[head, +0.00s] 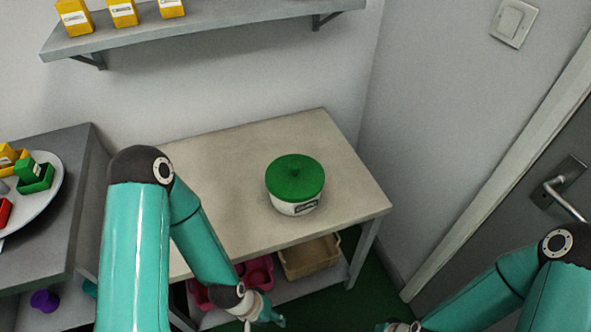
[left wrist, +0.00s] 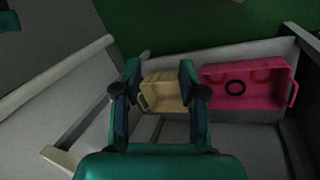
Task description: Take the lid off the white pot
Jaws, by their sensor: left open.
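A white pot (head: 295,207) with a green lid (head: 296,177) stands upright on the light table (head: 230,163), right of its middle. My left gripper (head: 268,322) is below and in front of the table's front edge, apart from the pot. In the left wrist view the left gripper (left wrist: 165,82) is open, with nothing between its fingers. The pot does not show in the left wrist view. Of my right arm, only links and a bit of the wrist show at the bottom right of the head view; its fingers are out of frame.
On the shelf under the table are a tan crate (head: 311,258) and a pink crate (head: 257,272); both show in the left wrist view. A wall shelf (head: 200,33) holds yellow boxes. A grey table (head: 60,235) with a round tray stands left. A door handle (head: 560,195) is right.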

